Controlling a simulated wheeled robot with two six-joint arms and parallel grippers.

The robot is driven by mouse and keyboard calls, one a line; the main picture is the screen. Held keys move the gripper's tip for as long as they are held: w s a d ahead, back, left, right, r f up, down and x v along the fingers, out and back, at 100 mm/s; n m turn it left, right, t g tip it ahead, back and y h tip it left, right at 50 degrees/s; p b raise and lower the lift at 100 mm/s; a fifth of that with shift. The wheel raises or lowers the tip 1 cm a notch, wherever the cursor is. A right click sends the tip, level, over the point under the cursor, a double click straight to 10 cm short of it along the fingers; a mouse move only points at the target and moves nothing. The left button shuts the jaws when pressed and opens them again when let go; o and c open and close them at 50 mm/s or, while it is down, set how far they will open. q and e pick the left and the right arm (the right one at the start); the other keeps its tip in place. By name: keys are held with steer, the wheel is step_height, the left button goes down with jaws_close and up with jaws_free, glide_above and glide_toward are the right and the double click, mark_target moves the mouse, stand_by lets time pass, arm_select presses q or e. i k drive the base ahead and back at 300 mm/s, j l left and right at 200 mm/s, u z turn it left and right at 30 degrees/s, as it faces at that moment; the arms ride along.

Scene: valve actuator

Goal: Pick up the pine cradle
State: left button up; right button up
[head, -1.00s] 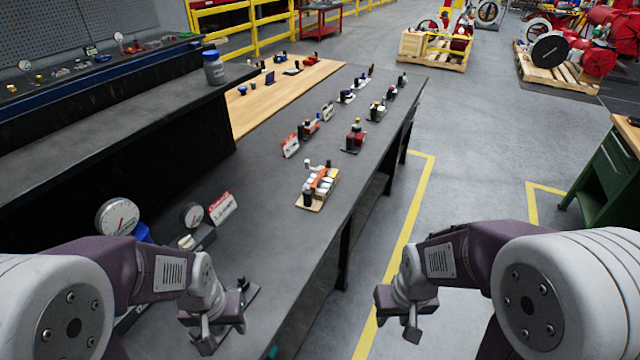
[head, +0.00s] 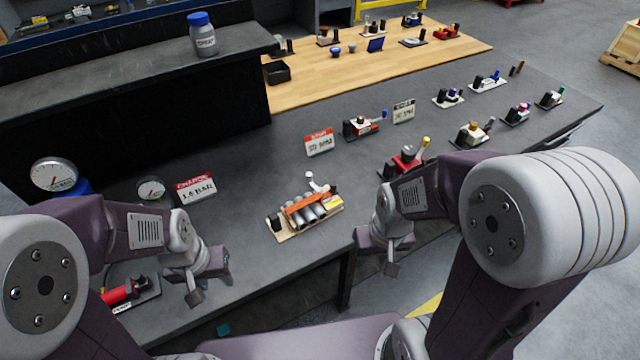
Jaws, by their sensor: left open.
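What looks like the pine cradle, a light wooden base (head: 300,231), lies on the grey bench at the middle of the head view. It carries several grey cylinders under an orange bar, with a white-capped part behind and a black block at its left end. My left gripper (head: 194,296) is open and empty, left of and nearer than the cradle. My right gripper (head: 391,268) hangs to the right of the cradle, near the bench's front edge; its jaws are too small to read. Neither gripper touches the cradle.
A red-labelled sign (head: 196,188) and gauges (head: 54,175) stand left of the cradle. A red valve part (head: 405,160) and small signs stand behind it. A red-handled part (head: 122,293) lies near my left arm. Bare bench lies between my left gripper and the cradle.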

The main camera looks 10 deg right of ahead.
mark_target(285, 225)
steer(key=l+u, duration=0.3)
steer(key=l, duration=0.4)
steer(key=l+u, duration=0.35)
steer(key=l, duration=0.3)
